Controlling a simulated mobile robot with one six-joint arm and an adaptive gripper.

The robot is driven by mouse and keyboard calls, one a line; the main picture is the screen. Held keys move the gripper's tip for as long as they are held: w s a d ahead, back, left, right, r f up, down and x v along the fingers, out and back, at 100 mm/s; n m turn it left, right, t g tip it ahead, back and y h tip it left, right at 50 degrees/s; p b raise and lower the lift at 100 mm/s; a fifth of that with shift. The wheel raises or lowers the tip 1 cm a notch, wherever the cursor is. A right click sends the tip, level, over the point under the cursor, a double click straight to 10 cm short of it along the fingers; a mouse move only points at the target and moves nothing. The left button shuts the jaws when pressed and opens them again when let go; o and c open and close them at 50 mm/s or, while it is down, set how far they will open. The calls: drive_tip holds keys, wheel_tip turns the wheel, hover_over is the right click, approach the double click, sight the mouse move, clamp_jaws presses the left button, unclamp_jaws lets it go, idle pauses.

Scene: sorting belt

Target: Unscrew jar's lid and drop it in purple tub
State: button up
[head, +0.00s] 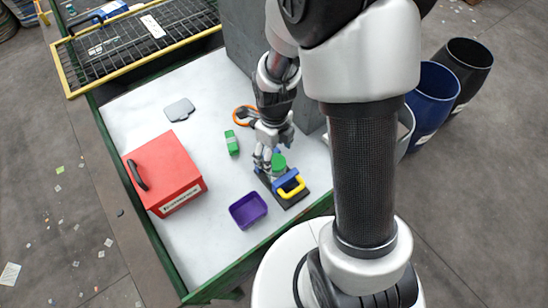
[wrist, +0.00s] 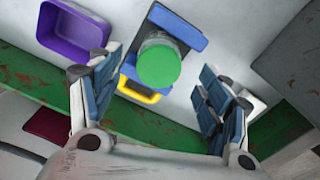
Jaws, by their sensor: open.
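The jar's green lid (head: 279,161) shows beside my gripper in the head view, and as a round green top (wrist: 158,67) in the wrist view. The jar stands in a blue clamp (head: 287,178) with a yellow handle (head: 294,188); its body is mostly hidden. My gripper (head: 270,158) is open and empty, close by the lid. In the wrist view its fingers (wrist: 157,64) are wide apart, one to each side of the lid, with gaps between. The purple tub (head: 236,211) stands empty on the table, left of the clamp; it also shows upper left in the wrist view (wrist: 55,48).
A red box with a dark handle (head: 168,168) stands at the table's left. A green block (head: 232,143), an orange ring (head: 241,110) and a grey flat piece (head: 180,109) lie farther back. A grey block (head: 248,50) rises behind. Bins (head: 432,92) stand at right.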

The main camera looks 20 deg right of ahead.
sight(276, 163)
drive_tip(key=shift+f, duration=1.45)
drive_tip(key=c, duration=1.1)
